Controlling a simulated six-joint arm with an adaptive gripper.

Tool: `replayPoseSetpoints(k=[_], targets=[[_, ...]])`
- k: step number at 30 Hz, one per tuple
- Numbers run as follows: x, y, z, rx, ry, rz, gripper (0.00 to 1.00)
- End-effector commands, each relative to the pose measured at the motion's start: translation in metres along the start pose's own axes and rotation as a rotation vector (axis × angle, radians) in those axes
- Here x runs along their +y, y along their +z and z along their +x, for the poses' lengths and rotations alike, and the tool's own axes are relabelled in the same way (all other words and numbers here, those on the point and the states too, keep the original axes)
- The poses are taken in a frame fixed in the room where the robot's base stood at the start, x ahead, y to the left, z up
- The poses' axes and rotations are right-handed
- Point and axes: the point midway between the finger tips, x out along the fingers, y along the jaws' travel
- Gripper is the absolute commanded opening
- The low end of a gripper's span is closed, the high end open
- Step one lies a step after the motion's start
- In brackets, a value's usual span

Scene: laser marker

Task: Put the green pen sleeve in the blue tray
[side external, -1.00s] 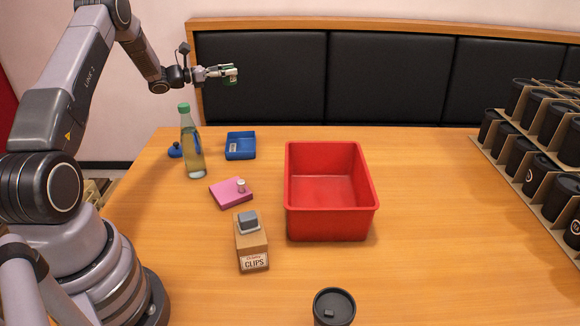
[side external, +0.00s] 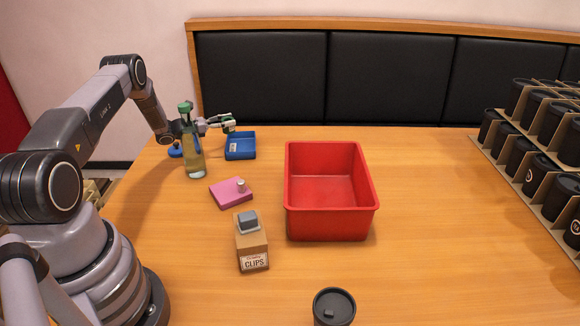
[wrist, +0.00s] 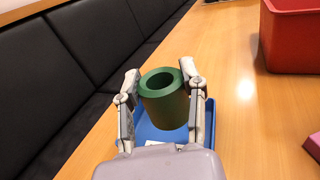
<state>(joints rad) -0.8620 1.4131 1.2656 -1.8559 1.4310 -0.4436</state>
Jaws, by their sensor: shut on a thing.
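The green pen sleeve (wrist: 165,100) is a short, thick-walled hollow cylinder. In the wrist view my gripper (wrist: 160,88) is shut on it, one finger on each side. The blue tray (wrist: 147,137) shows behind and below the sleeve there, partly hidden by the sleeve, fingers and palm. In the side view the blue tray (side external: 240,153) stands at the back left of the table, with a pale label inside. My gripper (side external: 231,123) is low at the tray's back left edge, and the sleeve is small and mostly hidden there. I cannot tell whether the sleeve touches the tray.
A bottle with a green cap (side external: 194,152) stands beside my wrist, left of the tray. A pink block (side external: 231,194), a clips box (side external: 252,250) and a large red bin (side external: 331,227) stand nearer. A blue object (side external: 175,151) lies behind the bottle.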

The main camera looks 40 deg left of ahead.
Motion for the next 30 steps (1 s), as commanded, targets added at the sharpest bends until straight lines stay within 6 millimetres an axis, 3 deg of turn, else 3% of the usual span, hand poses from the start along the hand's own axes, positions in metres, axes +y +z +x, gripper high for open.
replayPoseSetpoints(k=[11,29,30], targets=[[0.000,-0.044,0.000,0.000,0.000,0.001,0.07],[0.000,-0.055,0.000,0.000,0.000,0.000,0.07],[0.000,-0.056,0.000,0.000,0.000,0.000,0.42]])
